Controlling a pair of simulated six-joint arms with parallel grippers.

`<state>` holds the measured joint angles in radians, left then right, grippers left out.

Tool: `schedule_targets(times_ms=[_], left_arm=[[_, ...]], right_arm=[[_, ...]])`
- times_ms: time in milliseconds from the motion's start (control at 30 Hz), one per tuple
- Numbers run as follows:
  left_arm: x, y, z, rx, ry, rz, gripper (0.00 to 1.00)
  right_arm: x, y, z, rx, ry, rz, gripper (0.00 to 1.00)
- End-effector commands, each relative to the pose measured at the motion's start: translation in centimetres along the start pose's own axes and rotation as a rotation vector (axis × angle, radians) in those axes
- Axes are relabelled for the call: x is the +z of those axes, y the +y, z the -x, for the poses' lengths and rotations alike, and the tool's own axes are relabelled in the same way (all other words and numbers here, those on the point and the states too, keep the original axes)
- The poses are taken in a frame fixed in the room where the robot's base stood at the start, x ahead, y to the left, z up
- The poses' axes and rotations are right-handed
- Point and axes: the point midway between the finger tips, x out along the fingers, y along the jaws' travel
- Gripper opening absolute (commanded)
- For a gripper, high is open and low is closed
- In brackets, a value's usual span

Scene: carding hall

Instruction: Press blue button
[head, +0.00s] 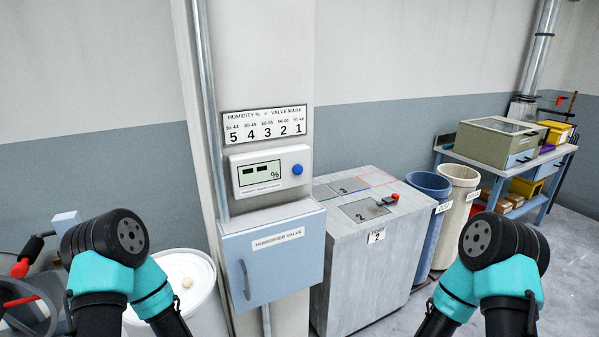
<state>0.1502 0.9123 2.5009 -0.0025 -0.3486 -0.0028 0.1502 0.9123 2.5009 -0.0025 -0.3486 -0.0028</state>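The blue button (298,169) is round and sits at the right end of a white humidity meter (270,171) on the pillar. The meter's display (260,173) shows two dark dashes and a percent sign. Nothing covers or touches the button. Black and teal joints of my left and right arms show at the lower left and lower right, well apart from the meter. I see no gripper fingers of either arm.
A humidity and valve chart (265,125) hangs above the meter. A pale blue humidifier valve box (274,255) juts out below it. A grey cabinet (365,270), bins (428,185) and a workbench (545,160) stand right. A white drum (205,310) stands lower left.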

Motion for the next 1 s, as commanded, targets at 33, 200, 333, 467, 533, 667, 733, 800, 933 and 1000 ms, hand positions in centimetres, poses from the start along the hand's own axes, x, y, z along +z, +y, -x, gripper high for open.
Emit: schedule_targets(times_ms=[33,200,333,467,533,667,733,800,933,1000], left_arm=[[0.0,0.0,0.0,0.0,0.0,0.0,0.25],[0.0,0.0,0.0,0.0,0.0,0.0,0.09],[0.0,0.0,0.0,0.0,0.0,0.0,0.0],[0.0,0.0,0.0,0.0,0.0,0.0,0.0],[0.0,0.0,0.0,0.0,0.0,0.0,0.0],[0.0,0.0,0.0,0.0,0.0,0.0,0.0],[0.0,0.0,0.0,0.0,0.0,0.0,0.0],[0.0,0.0,0.0,0.0,0.0,0.0,0.0],[0.0,0.0,0.0,0.0,0.0,0.0,0.0],[0.0,0.0,0.0,0.0,0.0,0.0,0.0]], right_arm=[[0.0,0.0,0.0,0.0,0.0,0.0,0.43],[0.0,0.0,0.0,0.0,0.0,0.0,0.43],[0.0,0.0,0.0,0.0,0.0,0.0,0.43],[0.0,0.0,0.0,0.0,0.0,0.0,0.43],[0.0,0.0,0.0,0.0,0.0,0.0,0.43],[0.0,0.0,0.0,0.0,0.0,0.0,0.43],[0.0,0.0,0.0,0.0,0.0,0.0,0.43],[0.0,0.0,0.0,0.0,0.0,0.0,0.43],[0.0,0.0,0.0,0.0,0.0,0.0,0.43],[0.0,0.0,0.0,0.0,0.0,0.0,0.43]])
